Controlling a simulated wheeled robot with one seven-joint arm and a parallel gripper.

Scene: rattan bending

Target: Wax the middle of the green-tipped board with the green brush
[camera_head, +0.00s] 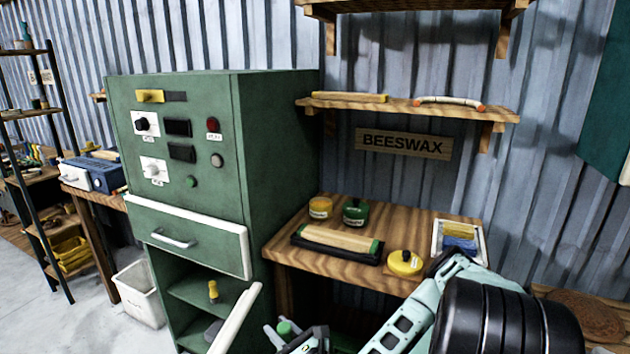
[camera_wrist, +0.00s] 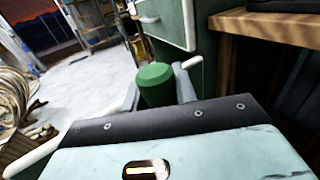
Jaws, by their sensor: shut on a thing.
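The green-tipped board (camera_head: 340,239) is a pale wooden piece with green ends. It lies in a black holder on the wooden bench. My gripper (camera_head: 290,335) is low at the bottom of the head view, below and in front of the bench. It is shut on a green cylinder, which looks like the handle of the green brush (camera_head: 285,327). In the wrist view the green brush (camera_wrist: 155,86) stands between the two grey fingers (camera_wrist: 157,92). Its bristle end is hidden. A green jar (camera_head: 355,212) stands behind the board.
A yellow jar (camera_head: 320,208), a yellow-topped tin (camera_head: 405,262) and a white-framed tray (camera_head: 437,242) are on the bench (camera_head: 290,250). The green cabinet (camera_head: 280,150) stands left; a white bar (camera_head: 236,318) juts from its lower part near my gripper. A shelf (camera_head: 400,102) hangs above.

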